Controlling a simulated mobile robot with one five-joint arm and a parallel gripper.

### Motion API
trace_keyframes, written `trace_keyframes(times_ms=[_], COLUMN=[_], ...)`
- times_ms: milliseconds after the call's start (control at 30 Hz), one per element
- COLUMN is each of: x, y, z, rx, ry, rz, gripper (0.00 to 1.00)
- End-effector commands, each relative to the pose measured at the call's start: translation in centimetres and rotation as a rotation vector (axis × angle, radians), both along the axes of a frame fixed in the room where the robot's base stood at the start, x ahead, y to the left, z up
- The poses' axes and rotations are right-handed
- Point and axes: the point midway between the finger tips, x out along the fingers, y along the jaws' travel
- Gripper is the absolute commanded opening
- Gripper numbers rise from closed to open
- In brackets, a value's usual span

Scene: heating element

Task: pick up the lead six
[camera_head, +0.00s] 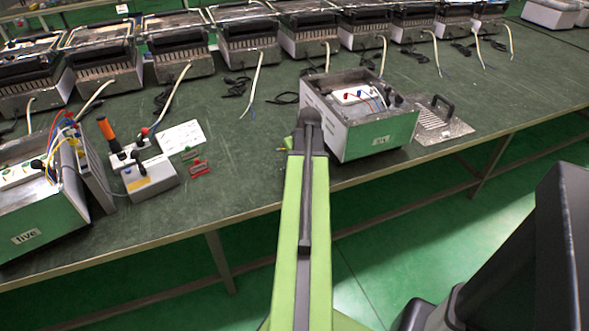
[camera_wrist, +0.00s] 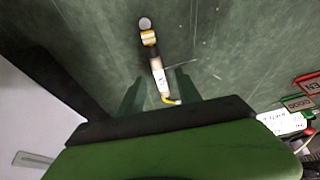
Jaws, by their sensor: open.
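In the wrist view, a short lead (camera_wrist: 157,70) lies on the dark green bench top. It has a grey round end, a yellow-and-white banded collar, a pale body with a small label, and a yellow bent end. The label's mark is too small to read, so I cannot tell if it is six. My gripper (camera_wrist: 158,90) is open and empty, its two dark green fingers on either side of the lead's lower part, apart from it. In the head view my arm hides the gripper and most of the spot below it.
An open white-and-green box (camera_head: 375,135) stands right of my arm, with a metal plate with a handle (camera_head: 437,120) beyond it. Left are a grey switch unit (camera_head: 150,178), red tag (camera_head: 200,168) and a box marked live (camera_head: 40,225). Heater units (camera_head: 180,50) line the back.

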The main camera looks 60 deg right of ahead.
Motion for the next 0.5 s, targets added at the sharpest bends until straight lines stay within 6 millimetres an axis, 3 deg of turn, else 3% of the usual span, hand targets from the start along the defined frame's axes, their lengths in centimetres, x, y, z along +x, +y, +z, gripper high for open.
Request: trace_keyframes(times_ms=[33,267,500], x=[0.26,0.33,0.30], y=[-0.23,-0.25,-0.27], z=[-1.40,-1.11,-1.09], rx=[0.000,-0.001,0.000], ry=[0.000,0.000,0.000], rz=[0.000,0.000,-0.001], gripper=[0.41,0.41,0.12])
